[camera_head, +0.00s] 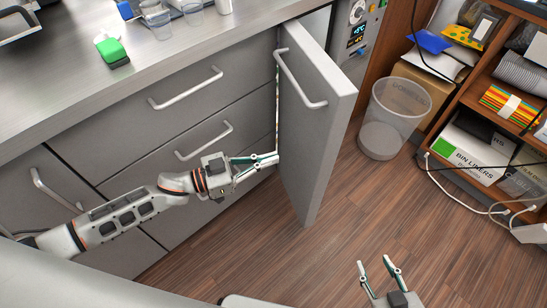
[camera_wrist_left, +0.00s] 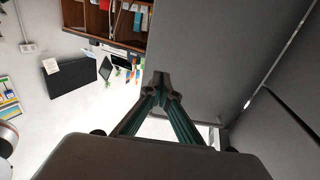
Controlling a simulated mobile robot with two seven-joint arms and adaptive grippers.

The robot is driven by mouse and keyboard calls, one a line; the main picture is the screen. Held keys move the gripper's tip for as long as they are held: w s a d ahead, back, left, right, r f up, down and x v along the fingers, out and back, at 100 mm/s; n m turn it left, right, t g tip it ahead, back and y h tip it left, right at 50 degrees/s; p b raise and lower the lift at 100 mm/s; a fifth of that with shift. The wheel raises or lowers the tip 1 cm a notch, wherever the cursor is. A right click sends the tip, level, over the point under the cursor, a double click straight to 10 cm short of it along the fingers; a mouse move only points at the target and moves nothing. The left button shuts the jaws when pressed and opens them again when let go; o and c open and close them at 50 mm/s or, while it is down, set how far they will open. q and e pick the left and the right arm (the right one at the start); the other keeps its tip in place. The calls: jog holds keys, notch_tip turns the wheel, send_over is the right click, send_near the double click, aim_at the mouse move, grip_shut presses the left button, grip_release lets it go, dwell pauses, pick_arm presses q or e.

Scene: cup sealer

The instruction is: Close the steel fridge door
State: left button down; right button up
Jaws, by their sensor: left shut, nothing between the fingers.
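The steel fridge door (camera_head: 316,120) stands open, jutting out from the counter front, with its bar handle (camera_head: 299,80) on the face turned to the left. The fridge interior is hidden behind it. My left gripper (camera_head: 277,157) is shut and empty, low beside the door's handle-side face, near the edge by the cabinet. I cannot tell whether the fingertips touch the door. In the left wrist view the closed fingers (camera_wrist_left: 162,80) show in front of a large grey panel (camera_wrist_left: 210,60). My right gripper (camera_head: 374,265) is open and empty above the floor, right of the door.
Grey drawers (camera_head: 185,110) with bar handles line the counter (camera_head: 140,70) on the left. A clear bin (camera_head: 393,115) stands on the floor right of the door. A wooden shelf (camera_head: 485,75) with boxes and cables is further right. The wood floor (camera_head: 340,205) around the door is clear.

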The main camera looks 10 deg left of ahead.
aim_at(318, 144)
pick_arm(q)
jog(key=b+x, duration=0.1)
jog(key=x, duration=1)
jog(key=shift+f, duration=0.1)
jog(key=shift+w+d, duration=0.1)
jog(key=shift+d, duration=0.05)
jog(key=shift+d, duration=0.15)
